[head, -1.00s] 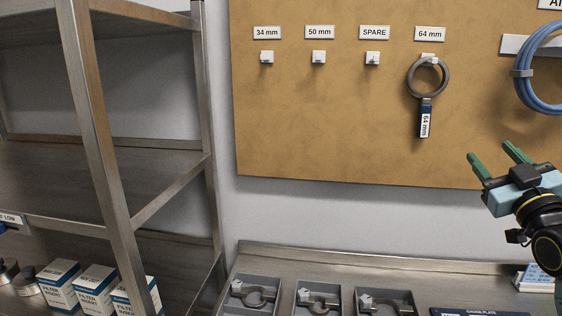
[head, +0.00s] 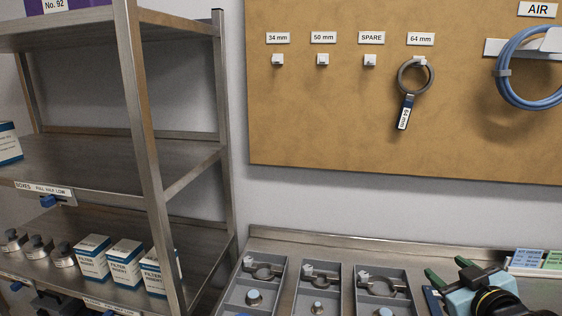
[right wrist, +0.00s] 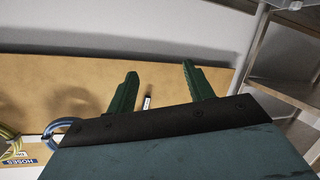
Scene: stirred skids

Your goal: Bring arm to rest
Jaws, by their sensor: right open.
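My right gripper (head: 449,272) is low at the right of the head view, over the back of the bench beside the grey trays. Its green fingers are apart with nothing between them, and they also show in the right wrist view (right wrist: 159,83). A dark ring with a 64 mm tag (head: 404,118) hangs from the hook under the 64 mm label, tilted, up and left of the gripper and apart from it. The hooks under 34 mm, 50 mm and SPARE are bare. My left gripper is in neither view.
Three grey trays (head: 289,287) with clamps and small parts stand on the bench. A metal shelf (head: 150,150) with filter boxes (head: 125,262) rises at the left. A blue hose coil (head: 502,88) hangs on the board (head: 330,120) at the right. The air before the board is clear.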

